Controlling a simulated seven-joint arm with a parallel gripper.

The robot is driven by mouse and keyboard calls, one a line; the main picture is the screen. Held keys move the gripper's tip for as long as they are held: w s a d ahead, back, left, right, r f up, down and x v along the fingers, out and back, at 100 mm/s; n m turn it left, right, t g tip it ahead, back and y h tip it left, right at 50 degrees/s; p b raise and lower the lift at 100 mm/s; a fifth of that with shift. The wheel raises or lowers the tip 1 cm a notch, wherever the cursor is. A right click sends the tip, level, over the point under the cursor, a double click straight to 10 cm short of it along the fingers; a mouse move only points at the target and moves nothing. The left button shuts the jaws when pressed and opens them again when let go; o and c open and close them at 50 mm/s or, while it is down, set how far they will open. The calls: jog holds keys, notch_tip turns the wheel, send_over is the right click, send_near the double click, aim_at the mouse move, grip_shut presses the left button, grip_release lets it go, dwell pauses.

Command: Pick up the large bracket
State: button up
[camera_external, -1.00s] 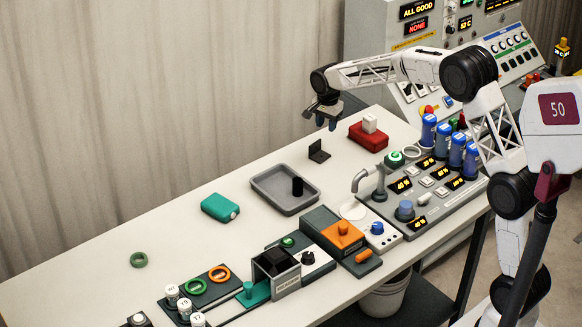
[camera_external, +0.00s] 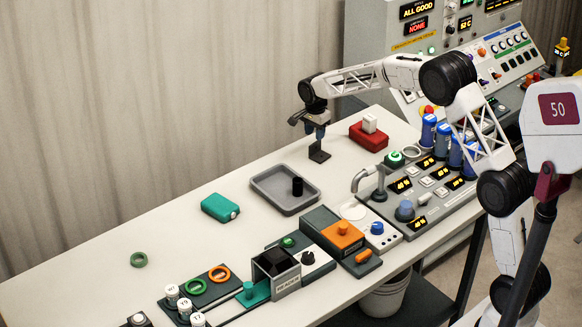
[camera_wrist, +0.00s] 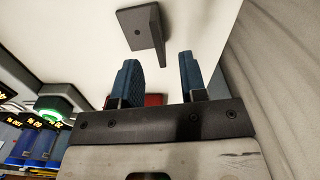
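The large bracket is a dark L-shaped piece (camera_external: 319,155) standing on the white table, left of the red box. In the wrist view the bracket (camera_wrist: 139,30) lies just beyond my fingertips, its upright plate in line with the space between them. My gripper (camera_external: 315,136) points down right above the bracket, its fingers hiding much of the upright plate in the external view. In the wrist view my gripper (camera_wrist: 160,70) has its two blue fingers apart with nothing between them. I cannot tell whether the fingers flank the plate's top edge.
A red box (camera_external: 369,136) with a white block stands to the right. A grey tray (camera_external: 262,196) holding a black cylinder is nearer the camera. A teal box (camera_external: 220,207) lies left of it. A tank panel (camera_external: 440,196) with blue-capped cylinders is at right.

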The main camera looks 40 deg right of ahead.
aim_at(315, 143)
jog(key=shift+f, duration=0.85)
jog(key=shift+f, duration=0.1)
jog(key=shift+f, duration=2.55)
grip_shut()
